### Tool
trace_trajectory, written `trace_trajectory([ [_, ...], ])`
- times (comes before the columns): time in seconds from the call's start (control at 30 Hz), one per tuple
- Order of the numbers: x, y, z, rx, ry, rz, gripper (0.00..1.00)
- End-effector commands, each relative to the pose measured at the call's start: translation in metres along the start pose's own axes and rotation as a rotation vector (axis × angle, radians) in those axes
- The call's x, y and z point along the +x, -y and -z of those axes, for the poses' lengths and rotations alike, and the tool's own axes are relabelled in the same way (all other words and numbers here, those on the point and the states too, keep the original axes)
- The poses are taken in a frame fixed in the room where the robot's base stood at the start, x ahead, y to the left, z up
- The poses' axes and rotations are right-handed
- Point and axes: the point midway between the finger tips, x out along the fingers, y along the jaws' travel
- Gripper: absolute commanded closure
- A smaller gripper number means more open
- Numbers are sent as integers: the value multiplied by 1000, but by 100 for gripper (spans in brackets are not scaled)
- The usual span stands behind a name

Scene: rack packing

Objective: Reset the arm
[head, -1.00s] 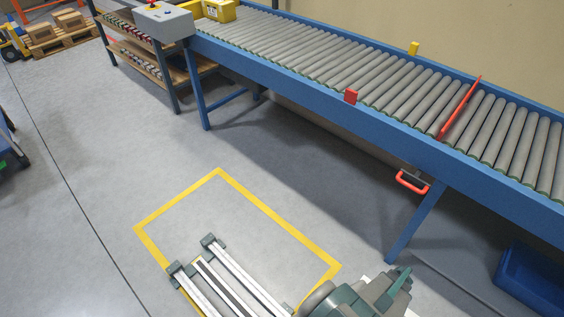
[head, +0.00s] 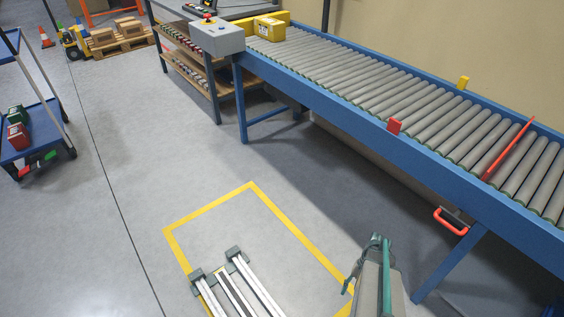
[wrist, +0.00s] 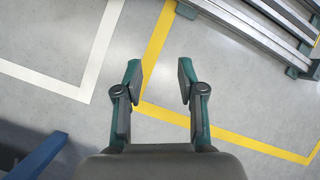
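My gripper (wrist: 159,72) shows in the wrist view with its two dark-padded teal fingers apart and nothing between them. Below the fingers is bare grey floor with a yellow line. In the head view my gripper (head: 372,248) is at the lower middle right, in front of the conveyor and near the right side of the yellow floor outline. The lower part of my arm is cut off by the picture's bottom edge.
A blue cart (head: 30,140) carrying boxes stands at left. A loaded pallet (head: 120,40) is farther back.

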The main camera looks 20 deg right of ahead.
Motion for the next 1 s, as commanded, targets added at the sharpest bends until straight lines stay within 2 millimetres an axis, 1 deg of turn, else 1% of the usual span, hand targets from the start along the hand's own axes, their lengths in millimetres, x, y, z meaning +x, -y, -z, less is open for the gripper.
trace_trajectory([
  [0.03,-9,17,0,-45,-25,-32,61],
  [0.13,-23,48,2,-123,-76,-87,61],
  [0.27,-39,91,1,-230,-143,-150,61],
  [0.3,-44,105,-1,-263,-164,-168,61],
  [0.37,-51,126,-4,-315,-196,-192,61],
  [0.4,-55,140,-7,-349,-217,-207,61],
  [0.47,-61,161,-12,-401,-249,-229,61],
  [0.5,-64,175,-15,-433,-269,-242,61],
  [0.6,-71,204,-25,-503,-312,-265,61],
  [0.8,-78,244,-42,-602,-372,-292,61],
  [1.0,-83,276,-58,-682,-418,-309,61],
])
